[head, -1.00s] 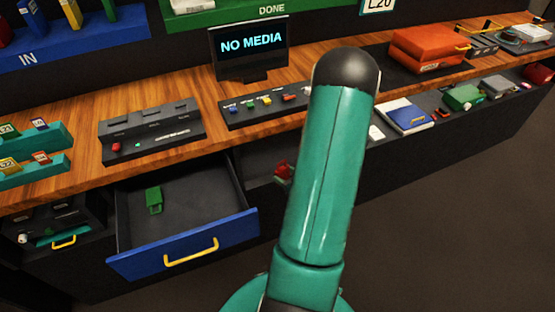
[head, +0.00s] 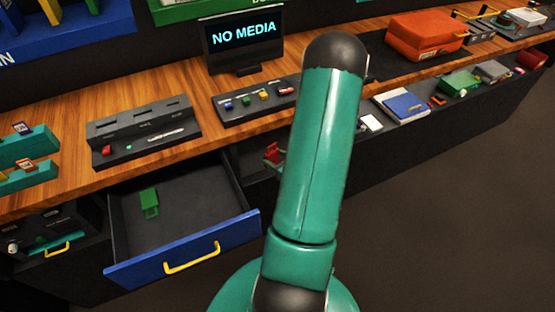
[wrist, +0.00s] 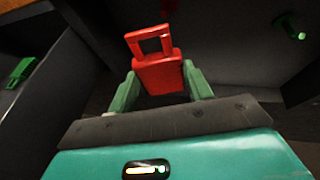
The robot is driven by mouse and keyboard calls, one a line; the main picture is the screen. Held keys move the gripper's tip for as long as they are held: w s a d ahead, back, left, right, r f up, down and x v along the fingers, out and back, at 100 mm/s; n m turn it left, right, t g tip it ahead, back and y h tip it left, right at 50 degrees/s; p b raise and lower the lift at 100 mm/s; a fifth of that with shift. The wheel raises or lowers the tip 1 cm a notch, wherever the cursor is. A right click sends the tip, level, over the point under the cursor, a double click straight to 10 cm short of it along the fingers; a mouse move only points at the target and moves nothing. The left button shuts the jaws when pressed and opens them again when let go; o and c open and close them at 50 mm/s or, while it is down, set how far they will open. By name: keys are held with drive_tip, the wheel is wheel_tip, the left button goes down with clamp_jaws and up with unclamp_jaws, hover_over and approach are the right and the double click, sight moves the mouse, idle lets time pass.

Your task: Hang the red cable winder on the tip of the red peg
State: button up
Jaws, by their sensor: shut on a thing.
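The red cable winder (wrist: 158,72), a block with a square loop on its far end, sits between the two green fingers of my gripper (wrist: 160,84) in the wrist view. My gripper is shut on it, with the loop pointing away from the palm. In the head view the red winder (head: 273,154) shows just left of my teal arm, by the dark panel under the worktop; my gripper is hidden there behind the arm. A dim red thing (wrist: 168,8) at the top of the wrist view may be the red peg; I cannot tell whether the winder touches it.
A green peg (wrist: 290,28) sticks out at the upper right of the wrist view. An open blue-fronted drawer (head: 185,250) holds a green winder (head: 149,203), left of my arm. The wooden worktop (head: 75,185) overhangs. Grey floor at right is clear.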

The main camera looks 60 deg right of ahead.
drive_tip(key=shift+w+d+f, duration=0.25)
drive_tip(key=shift+w+d, duration=0.45)
drive_tip(key=shift+w, duration=0.45)
drive_tip(key=shift+w+d+f, duration=0.25)
drive_tip(key=shift+w+d, duration=0.5)
drive_tip(key=shift+w, duration=0.4)
drive_tip(key=shift+w+d+f, duration=0.25)
drive_tip(key=shift+w+d, duration=0.45)
drive_tip(key=shift+w, duration=0.45)
drive_tip(key=o, duration=1.1)
drive_tip(key=v, duration=1.3)
drive_tip(key=shift+s+a, duration=0.15)
drive_tip(key=shift+s, duration=0.2)
